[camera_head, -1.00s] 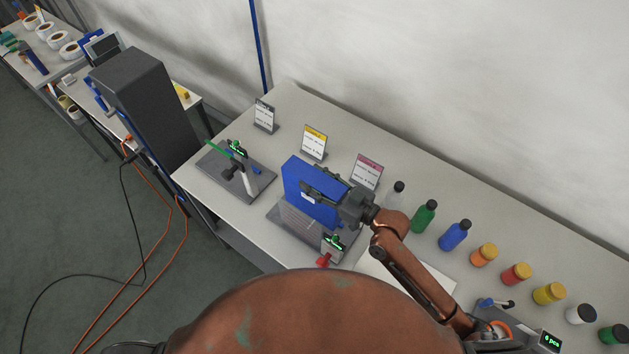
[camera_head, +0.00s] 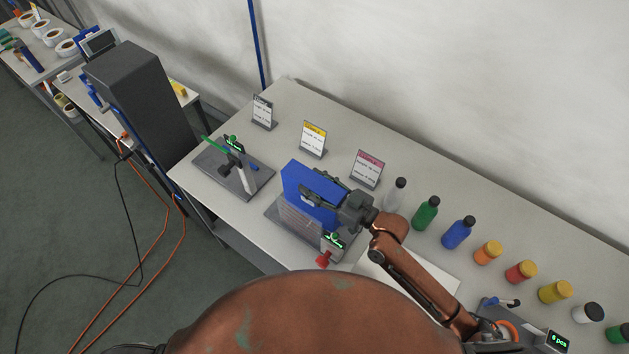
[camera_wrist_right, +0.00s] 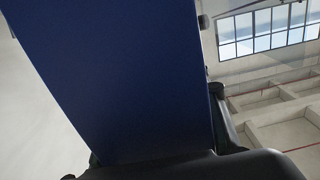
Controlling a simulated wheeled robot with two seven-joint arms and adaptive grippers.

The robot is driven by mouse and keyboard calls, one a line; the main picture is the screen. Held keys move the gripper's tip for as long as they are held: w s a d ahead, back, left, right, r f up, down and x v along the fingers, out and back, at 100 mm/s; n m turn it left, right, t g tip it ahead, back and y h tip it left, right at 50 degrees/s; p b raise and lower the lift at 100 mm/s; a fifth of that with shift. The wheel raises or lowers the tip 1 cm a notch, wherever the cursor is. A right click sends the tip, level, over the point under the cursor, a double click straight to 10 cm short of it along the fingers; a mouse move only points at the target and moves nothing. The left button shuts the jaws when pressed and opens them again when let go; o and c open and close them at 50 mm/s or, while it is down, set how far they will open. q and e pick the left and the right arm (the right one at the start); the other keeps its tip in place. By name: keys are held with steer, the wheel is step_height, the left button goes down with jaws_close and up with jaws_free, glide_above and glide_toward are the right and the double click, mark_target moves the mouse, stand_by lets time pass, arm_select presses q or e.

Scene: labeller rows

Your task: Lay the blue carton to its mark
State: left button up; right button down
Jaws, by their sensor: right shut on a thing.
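The blue carton (camera_head: 300,186) stands upright over a grey device plate (camera_head: 279,220) on the white table. It also fills much of the right wrist view (camera_wrist_right: 125,75). My right gripper (camera_head: 322,190) is shut on the carton, one finger on each broad side. A lighter grey panel shows just below the carton; whether the carton touches the plate I cannot tell. No mark for the carton can be made out; the gripper and carton hide part of the plate. My left gripper is not in view.
A second plate with a small stand (camera_head: 236,172) is to the left. Sign cards (camera_head: 314,140) stand behind. Several bottles (camera_head: 458,233) line the table to the right. A small green display (camera_head: 334,241) and red part (camera_head: 324,260) sit at the plate's front.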

steer(key=shift+f+b, duration=1.2)
steer(key=shift+f, duration=0.85)
steer(key=shift+f, duration=0.3)
stand_by(0.8)
steer(key=c, duration=1)
jaws_free()
steer(key=shift+f, duration=0.1)
steer(key=shift+s+d, duration=0.1)
steer(key=v, duration=1.1)
steer(key=shift+s+d, duration=0.25)
steer(key=shift+d, duration=0.05)
